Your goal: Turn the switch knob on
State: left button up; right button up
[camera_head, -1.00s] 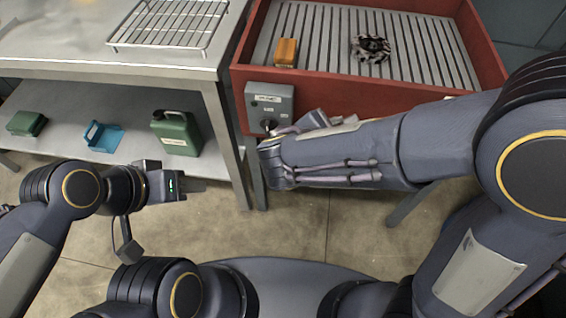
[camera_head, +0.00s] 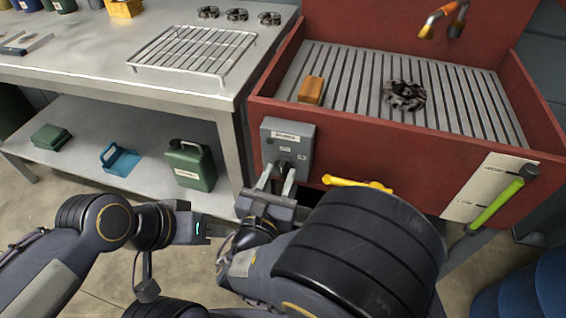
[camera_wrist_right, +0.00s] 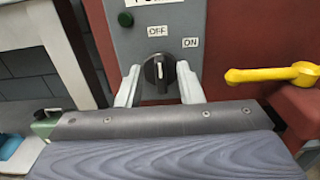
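The switch knob (camera_wrist_right: 160,70) is black and round with a white pointer line, on a grey switch box (camera_head: 288,140) fixed to the red basin's front. In the right wrist view the pointer stands about upright, towards the OFF label (camera_wrist_right: 157,31); the ON label (camera_wrist_right: 190,42) is up and right of it. My right gripper (camera_wrist_right: 158,80) is open, with one pale finger on each side of the knob and a small gap at each side. In the head view my right gripper (camera_head: 277,180) is just below the box. My left gripper (camera_head: 215,229) is low at the left, away from the box; its fingers are unclear.
A red basin (camera_head: 400,135) with a slatted floor holds an orange block (camera_head: 312,90) and a dark wheel-like part (camera_head: 405,96). A yellow lever (camera_wrist_right: 272,75) is right of the knob. A steel table (camera_head: 90,70) with a rack (camera_head: 195,52) stands left.

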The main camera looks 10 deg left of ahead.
jog(key=shift+w, duration=0.35)
pick_arm(q)
jog(key=shift+w, duration=0.3)
pick_arm(e)
jog(key=shift+c, duration=0.3)
grip_shut()
pick_arm(q)
jog(key=shift+f, duration=0.1)
